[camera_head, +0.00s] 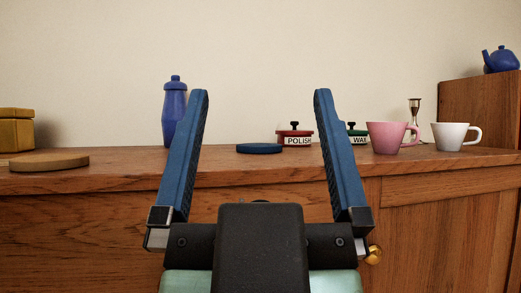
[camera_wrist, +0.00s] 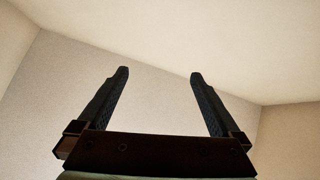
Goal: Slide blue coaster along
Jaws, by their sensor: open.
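The blue coaster (camera_head: 260,148) is a flat round disc lying on the wooden cabinet top, seen in the head view between my two fingers. My gripper (camera_head: 264,92) is open and empty, in front of the cabinet, its fingers spread wide and pointing up. It appears apart from the coaster. In the wrist view my gripper (camera_wrist: 160,74) shows against bare wall and ceiling only, and the coaster is out of sight there.
A blue bottle (camera_head: 174,114) stands left of the coaster, partly behind my left finger. A POLISH tin (camera_head: 296,137) sits close on its right, then another tin, a pink mug (camera_head: 388,138) and a white mug (camera_head: 450,137). A wooden disc (camera_head: 48,162) lies at far left.

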